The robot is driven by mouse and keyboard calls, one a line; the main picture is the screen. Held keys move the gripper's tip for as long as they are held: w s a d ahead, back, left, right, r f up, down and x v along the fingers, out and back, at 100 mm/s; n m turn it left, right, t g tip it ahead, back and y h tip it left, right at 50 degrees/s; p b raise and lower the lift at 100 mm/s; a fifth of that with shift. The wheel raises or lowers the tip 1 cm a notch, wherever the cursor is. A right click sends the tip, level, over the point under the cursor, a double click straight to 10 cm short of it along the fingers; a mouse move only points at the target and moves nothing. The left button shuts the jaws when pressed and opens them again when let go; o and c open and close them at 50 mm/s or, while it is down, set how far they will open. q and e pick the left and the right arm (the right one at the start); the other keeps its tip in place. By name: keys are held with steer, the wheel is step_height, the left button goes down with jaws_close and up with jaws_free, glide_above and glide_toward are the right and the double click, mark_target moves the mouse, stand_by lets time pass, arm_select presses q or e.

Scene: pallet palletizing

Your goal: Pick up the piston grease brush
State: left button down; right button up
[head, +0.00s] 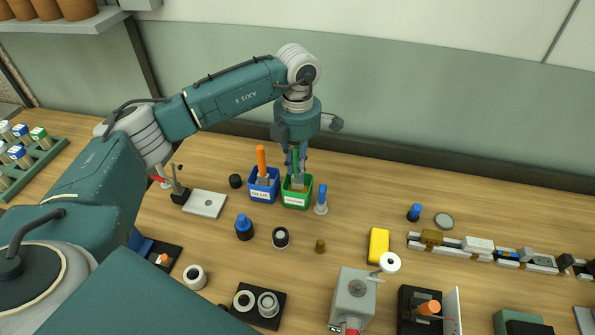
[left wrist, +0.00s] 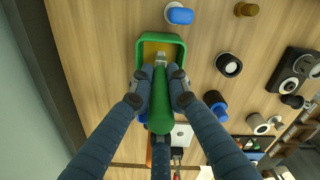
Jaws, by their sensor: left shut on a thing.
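The piston grease brush has a green handle (head: 295,160) and stands upright in the green bin (head: 296,201), whose front carries a white label. The brush's lower end is inside the bin. My left gripper (head: 296,166) points down over the bin and is shut on the green handle. In the left wrist view the gripper's fingers (left wrist: 160,82) close around the green brush (left wrist: 161,105), with the green bin (left wrist: 140,50) just beyond. My right gripper is not in view.
A blue bin (head: 264,195) labelled GLUE with an orange-handled brush (head: 261,158) stands close to the left of the green bin. A blue-topped bottle (head: 321,200) stands close on the right. Small parts and fixtures crowd the front; the bench right of the bottle is fairly clear.

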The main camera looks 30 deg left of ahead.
mark_target(298, 146)
arm_select(q)
step_height(298, 146, up, 11)
steer(key=b, duration=0.3)
steer(key=shift+w, duration=0.1)
step_height(298, 146, up, 7)
steer(key=shift+r, duration=0.1)
steer(key=c, duration=2.3)
jaws_free()
jaws_close()
